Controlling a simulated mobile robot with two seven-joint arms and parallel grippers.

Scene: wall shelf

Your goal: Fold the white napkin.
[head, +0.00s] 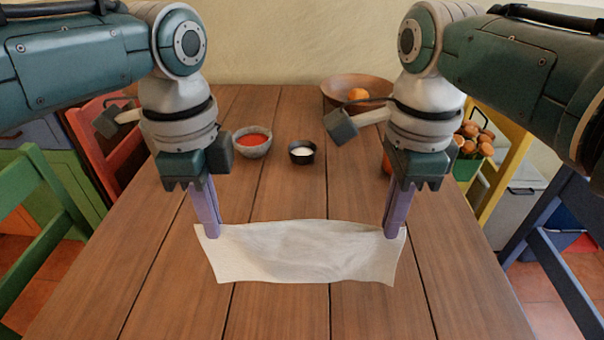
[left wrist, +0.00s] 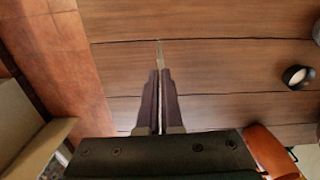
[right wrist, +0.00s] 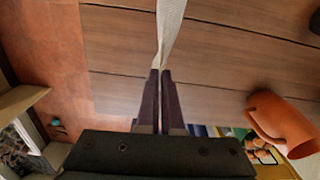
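The white napkin (head: 305,252) spans the space between my two grippers over the near middle of the wooden table, its far edge towards the bowls. My left gripper (head: 212,235) is shut on its far left corner; in the left wrist view only a thin sliver of napkin (left wrist: 160,54) shows at the fingertips. My right gripper (head: 391,235) is shut on its far right corner; in the right wrist view a narrow white strip of napkin (right wrist: 168,25) runs out from the closed fingertips. I cannot tell how much of the cloth touches the table.
Beyond the napkin stand a bowl of red sauce (head: 252,141) and a small black cup (head: 302,152). A wooden bowl (head: 340,92) with an orange fruit is at the back. An orange vessel (right wrist: 282,122) stands beyond my right gripper. Chairs flank the table; the wood in front is clear.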

